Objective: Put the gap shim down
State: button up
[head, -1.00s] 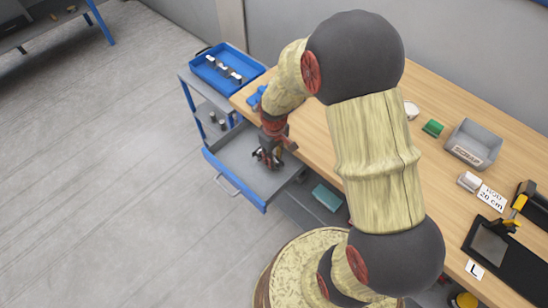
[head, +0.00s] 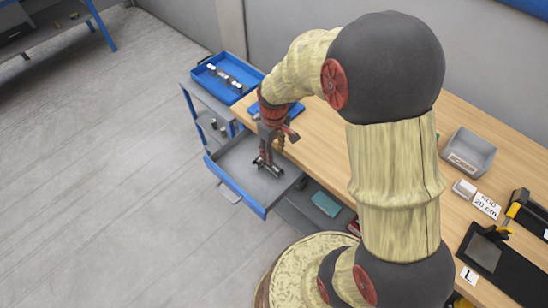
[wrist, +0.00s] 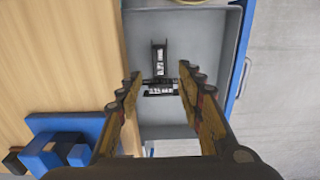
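My gripper (head: 264,160) points down into the open grey drawer (head: 234,158) at the bench's left end. In the wrist view its two fingers (wrist: 159,71) are spread apart. Two dark pieces with pale markings lie on the drawer floor (wrist: 205,45) in a T shape: a lengthwise piece (wrist: 159,54) and a crosswise piece (wrist: 160,90). The crosswise piece appears between the fingers, with gaps at both sides. I cannot tell which piece is the gap shim. In the head view the pieces are small and partly covered by my gripper.
A blue tray (head: 206,82) with several small parts stands left of the wooden bench top (head: 312,135). A blue object (wrist: 75,128) lies on the bench beside the drawer. A grey bin (head: 470,150) stands further right. A teal box (head: 326,203) sits below the bench.

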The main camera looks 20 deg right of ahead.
jog(key=s+a+r+m+t, duration=0.1)
jog(key=s+r+t, duration=0.15)
jog(key=r, duration=0.75)
jog(key=s+a+r+m+t, duration=0.1)
jog(key=s+r, duration=0.3)
jog(key=r, duration=0.5)
jog(key=s+a+r+m+t, duration=0.1)
jog(key=s+r+m+t, duration=0.1)
jog(key=s+r, duration=0.5)
jog(key=shift+s+r, duration=0.2)
jog(key=shift+s, duration=1.6)
